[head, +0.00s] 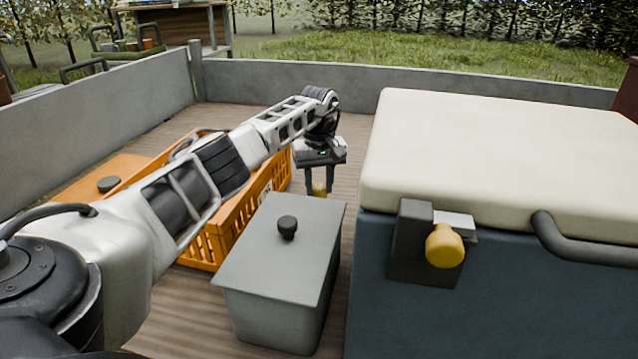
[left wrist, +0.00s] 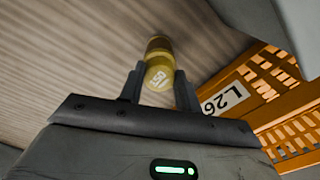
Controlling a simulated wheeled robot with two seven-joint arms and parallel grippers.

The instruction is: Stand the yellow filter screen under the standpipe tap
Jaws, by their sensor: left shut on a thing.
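My left gripper (head: 319,178) points down over the wooden floor boards, between the orange crate and the cream-topped box. In the left wrist view the gripper (left wrist: 158,84) is shut on a small yellow cylinder with pale printed marks, which looks like the yellow filter screen (left wrist: 158,68). The filter screen also shows as a small yellow patch (head: 319,189) between the fingertips in the head view. I cannot tell whether it touches the floor. No standpipe tap can be made out for sure. My right gripper is not in view.
A grey lidded bin (head: 250,255) stands just in front of the gripper. An orange crate (head: 225,225) labelled L26 is to its left. A blue box with a cream lid (head: 500,150) and a yellow knob (head: 445,246) fills the right. Low grey walls (head: 290,89) enclose the floor.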

